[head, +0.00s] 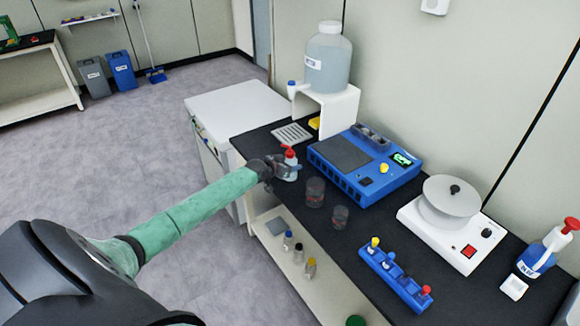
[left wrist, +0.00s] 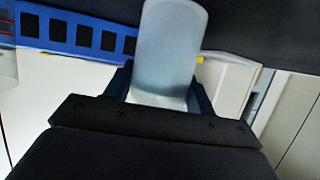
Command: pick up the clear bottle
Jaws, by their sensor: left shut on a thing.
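The clear bottle (head: 291,172) is small, with a red top, and stands out at the end of my left arm, near the left edge of the dark worktop. My left gripper (head: 283,168) is shut on it. In the left wrist view the bottle (left wrist: 170,45) is a pale translucent body between the two dark fingers (left wrist: 160,90). The gripper hides part of the bottle in the head view. I cannot tell whether its base touches the worktop. My right gripper is not in view.
A blue machine (head: 345,180) stands right of the bottle. Two clear beakers (head: 315,192) are close in front. A large water jug (head: 328,65) sits on a white stand behind. A blue rack (head: 395,280) and a white device (head: 440,240) are further right.

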